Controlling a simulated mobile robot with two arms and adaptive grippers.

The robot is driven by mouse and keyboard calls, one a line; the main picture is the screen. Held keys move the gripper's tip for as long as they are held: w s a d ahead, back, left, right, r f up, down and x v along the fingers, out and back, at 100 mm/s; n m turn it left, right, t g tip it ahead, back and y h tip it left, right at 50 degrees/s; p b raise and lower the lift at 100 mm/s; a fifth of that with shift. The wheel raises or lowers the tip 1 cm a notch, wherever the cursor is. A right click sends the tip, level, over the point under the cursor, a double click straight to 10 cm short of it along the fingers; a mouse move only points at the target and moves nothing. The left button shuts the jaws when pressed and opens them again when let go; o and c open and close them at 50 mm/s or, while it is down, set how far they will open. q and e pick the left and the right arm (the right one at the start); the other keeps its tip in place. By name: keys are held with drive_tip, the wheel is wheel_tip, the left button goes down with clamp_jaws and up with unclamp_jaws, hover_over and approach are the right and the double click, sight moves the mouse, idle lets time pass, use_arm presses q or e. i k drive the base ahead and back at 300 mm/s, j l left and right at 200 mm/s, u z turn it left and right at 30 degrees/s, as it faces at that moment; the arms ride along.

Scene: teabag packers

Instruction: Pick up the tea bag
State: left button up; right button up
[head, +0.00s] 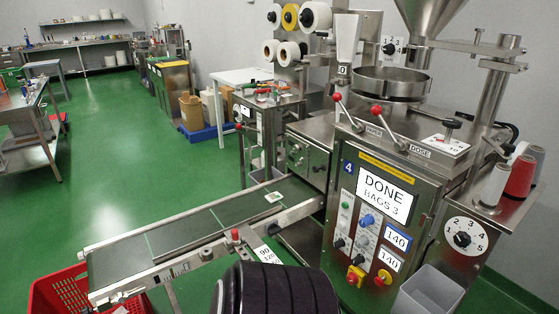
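A small pale tea bag (273,197) lies flat on the dark belt of the conveyor (170,237), near its end at the packing machine. Neither of my grippers shows in the head view.
The packing machine (372,215) stands right of the belt; its screen reads "DONE BAGS 3". A red crate (62,292) sits under the belt's left end. A grey bin (428,292) and thread spools (520,175) are at the right. Green floor is free at left.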

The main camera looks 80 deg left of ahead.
sight(275, 197)
drive_tip(key=u, duration=2.75)
drive_tip(key=i, duration=0.1)
